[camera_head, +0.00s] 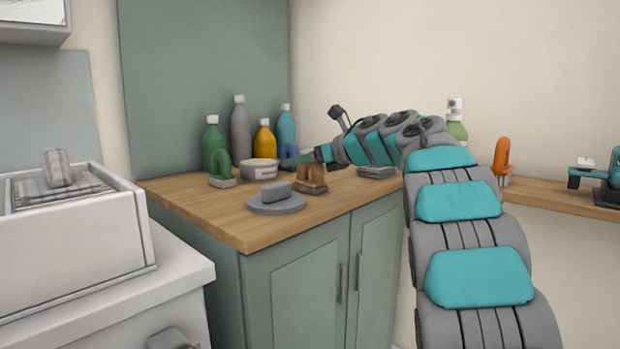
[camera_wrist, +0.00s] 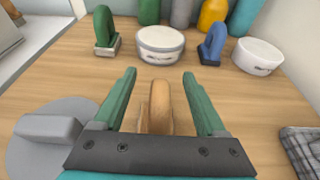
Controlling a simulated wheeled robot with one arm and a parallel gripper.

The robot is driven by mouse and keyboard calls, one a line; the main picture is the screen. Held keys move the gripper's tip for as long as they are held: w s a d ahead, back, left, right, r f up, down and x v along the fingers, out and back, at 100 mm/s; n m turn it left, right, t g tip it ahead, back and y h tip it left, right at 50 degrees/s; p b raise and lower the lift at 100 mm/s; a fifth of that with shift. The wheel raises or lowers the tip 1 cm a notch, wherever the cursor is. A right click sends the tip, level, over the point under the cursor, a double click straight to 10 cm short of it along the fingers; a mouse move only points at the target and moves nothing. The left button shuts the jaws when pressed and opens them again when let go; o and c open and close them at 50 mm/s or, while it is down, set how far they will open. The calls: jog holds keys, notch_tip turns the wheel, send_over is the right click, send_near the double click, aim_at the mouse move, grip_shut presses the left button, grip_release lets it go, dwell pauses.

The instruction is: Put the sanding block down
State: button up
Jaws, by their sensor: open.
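My gripper (camera_wrist: 160,78) is open over the wooden counter, with its green fingers apart. A brown wooden block-like piece with a raised handle (camera_wrist: 158,106) stands between the fingers, with gaps visible on both sides; it also shows in the head view (camera_head: 311,182). A plain grey block (camera_head: 277,192) lies on a round grey disc (camera_head: 262,208); both are at the left of the wrist view, apart from the fingers. I cannot tell for certain which is the sanding block. The lower part of the brown piece is hidden by my gripper in the wrist view.
A green-handled piece (camera_wrist: 104,30), a white tub (camera_wrist: 160,43), a blue-handled piece (camera_wrist: 211,45) and another white tub (camera_wrist: 258,56) stand beyond the fingers. Bottles (camera_head: 239,130) line the back. A folded grey cloth (camera_wrist: 302,150) lies right. Bare counter shows between them.

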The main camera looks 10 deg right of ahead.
jog(key=shift+w+a, duration=0.15)
jog(key=shift+w, duration=0.1)
jog(key=shift+c, duration=0.3)
grip_shut()
